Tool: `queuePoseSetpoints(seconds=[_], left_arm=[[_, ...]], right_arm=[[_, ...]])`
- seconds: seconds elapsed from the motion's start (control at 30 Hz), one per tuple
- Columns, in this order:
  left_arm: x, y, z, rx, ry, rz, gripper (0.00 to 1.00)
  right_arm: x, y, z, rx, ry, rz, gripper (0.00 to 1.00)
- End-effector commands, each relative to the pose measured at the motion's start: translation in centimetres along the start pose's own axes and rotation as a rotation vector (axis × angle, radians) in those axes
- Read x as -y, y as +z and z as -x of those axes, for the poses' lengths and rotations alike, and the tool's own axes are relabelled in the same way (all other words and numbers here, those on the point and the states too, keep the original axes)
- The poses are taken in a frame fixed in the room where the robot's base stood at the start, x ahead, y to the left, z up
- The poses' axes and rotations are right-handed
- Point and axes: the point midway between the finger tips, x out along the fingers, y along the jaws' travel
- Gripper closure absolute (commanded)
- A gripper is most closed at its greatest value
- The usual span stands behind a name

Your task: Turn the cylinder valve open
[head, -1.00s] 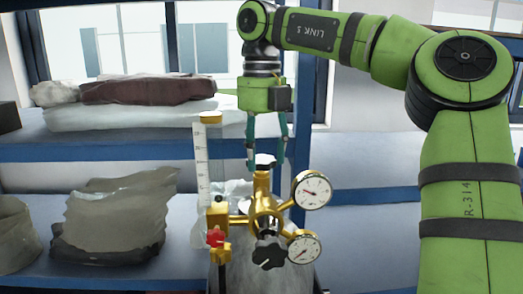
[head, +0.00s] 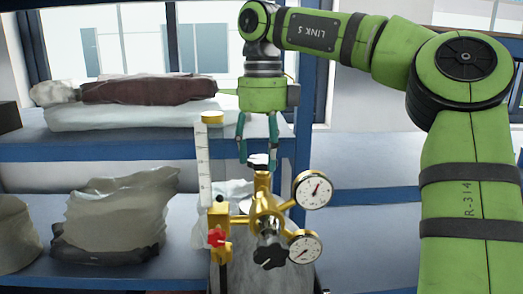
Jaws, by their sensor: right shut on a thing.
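The cylinder valve (head: 260,160) is a small black and white knob on top of a brass fitting (head: 262,186). The fitting stands on a grey cylinder (head: 236,276) at the bottom of the view. My right gripper (head: 258,157) comes straight down from above and is shut on the valve knob, with one teal finger on each side. The fingers hide the knob's edges. My left gripper is not in view.
Two round gauges (head: 312,189) (head: 305,249) sit right of the fitting. A black knob (head: 270,252) faces forward, a red knob (head: 216,237) is at left, and a clear scaled tube (head: 203,165) rises beside it. Blue shelves (head: 110,151) with bags stand behind.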

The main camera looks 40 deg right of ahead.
Motion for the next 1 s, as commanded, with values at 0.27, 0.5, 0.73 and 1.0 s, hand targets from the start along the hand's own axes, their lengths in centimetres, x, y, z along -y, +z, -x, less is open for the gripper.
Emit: queuePoseSetpoints(seconds=[0.27,0.5,0.73,1.0], left_arm=[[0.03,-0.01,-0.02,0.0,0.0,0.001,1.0],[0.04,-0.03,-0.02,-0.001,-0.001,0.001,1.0],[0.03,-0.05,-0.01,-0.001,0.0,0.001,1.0],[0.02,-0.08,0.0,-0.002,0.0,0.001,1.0]], right_arm=[[0.09,-0.15,-0.23,-0.011,0.003,0.254,0.78],[0.14,-0.12,-0.21,-0.011,0.003,0.427,0.78],[0.19,-0.12,-0.18,-0.01,0.003,0.53,0.78],[0.22,-0.12,-0.15,-0.01,0.002,0.575,0.78]])
